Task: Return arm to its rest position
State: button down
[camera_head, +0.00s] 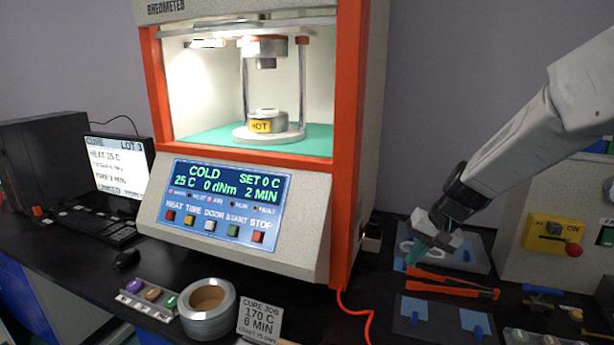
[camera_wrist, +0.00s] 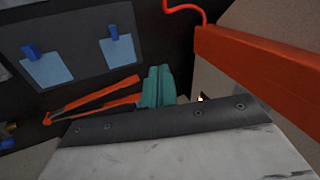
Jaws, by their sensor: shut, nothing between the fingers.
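My arm reaches in from the right in the head view. My gripper (camera_head: 418,250) points down over the bench, right of the rheometer, with teal fingertips above a grey tray (camera_head: 474,262) that holds a white ring-like piece. In the wrist view the teal fingers of my gripper (camera_wrist: 158,86) are together with nothing between them. Orange-handled tongs (camera_head: 455,287) lie just in front of the tray; they also show in the wrist view (camera_wrist: 95,100) beside the fingers. Whether the fingertips touch the tray is unclear.
The rheometer (camera_head: 345,150) with its orange frame stands close left of my gripper. A machine with a yellow switch panel (camera_head: 553,236) stands at the right. A dark mat with blue squares (camera_head: 443,320), a tape roll (camera_head: 208,308) and a job card (camera_head: 261,318) lie toward the front.

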jog(key=s+r+n+h, duration=0.1)
jog(key=s+r, duration=0.2)
jog(key=s, duration=0.8)
jog(key=s+r+n+h, duration=0.1)
jog(key=s+r, duration=0.3)
jog(key=s, duration=0.7)
jog(key=s+r+h, duration=0.2)
jog(key=s+r, duration=0.2)
jog(key=s, duration=0.7)
jog(key=shift+d+n+g, duration=0.25)
jog(key=shift+n+g, duration=0.05)
jog(key=shift+n, duration=0.1)
